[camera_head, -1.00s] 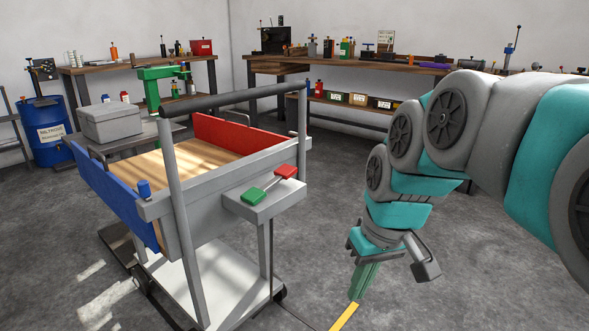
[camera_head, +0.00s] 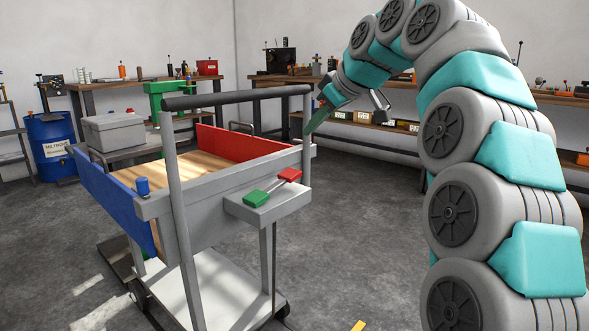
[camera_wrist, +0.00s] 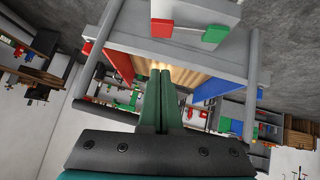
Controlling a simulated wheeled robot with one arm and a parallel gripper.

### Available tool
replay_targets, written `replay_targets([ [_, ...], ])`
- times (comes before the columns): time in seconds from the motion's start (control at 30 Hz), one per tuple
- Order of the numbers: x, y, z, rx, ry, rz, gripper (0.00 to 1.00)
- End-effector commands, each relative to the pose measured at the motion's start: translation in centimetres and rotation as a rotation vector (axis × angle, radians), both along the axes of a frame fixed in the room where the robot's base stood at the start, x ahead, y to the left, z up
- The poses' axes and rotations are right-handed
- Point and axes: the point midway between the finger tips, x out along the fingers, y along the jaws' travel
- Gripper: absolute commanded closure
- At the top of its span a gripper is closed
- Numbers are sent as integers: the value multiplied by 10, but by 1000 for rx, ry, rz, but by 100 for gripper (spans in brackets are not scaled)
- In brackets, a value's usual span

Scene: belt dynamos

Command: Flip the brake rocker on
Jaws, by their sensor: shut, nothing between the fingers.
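The brake rocker is a bar with a green pad (camera_head: 256,198) at one end and a red pad (camera_head: 290,175) at the other. It sits on a grey bracket (camera_head: 268,213) on the handle end of the cart. In the head view the red pad looks raised and the green pad lower. My gripper (camera_head: 310,129) is shut and empty, above and beyond the bracket, near the cart's right handle post. In the wrist view my fingers (camera_wrist: 160,72) are together, and the red pad (camera_wrist: 162,27) and green pad (camera_wrist: 215,32) show beyond the tips.
Workbenches line the back walls. Floor right of the cart is clear.

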Motion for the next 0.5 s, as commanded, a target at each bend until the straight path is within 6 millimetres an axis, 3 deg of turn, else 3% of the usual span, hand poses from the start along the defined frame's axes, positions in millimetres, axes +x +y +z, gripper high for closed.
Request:
replay_targets([
  [0.5, 6, 5, -6, -1, -4, 4, 100],
])
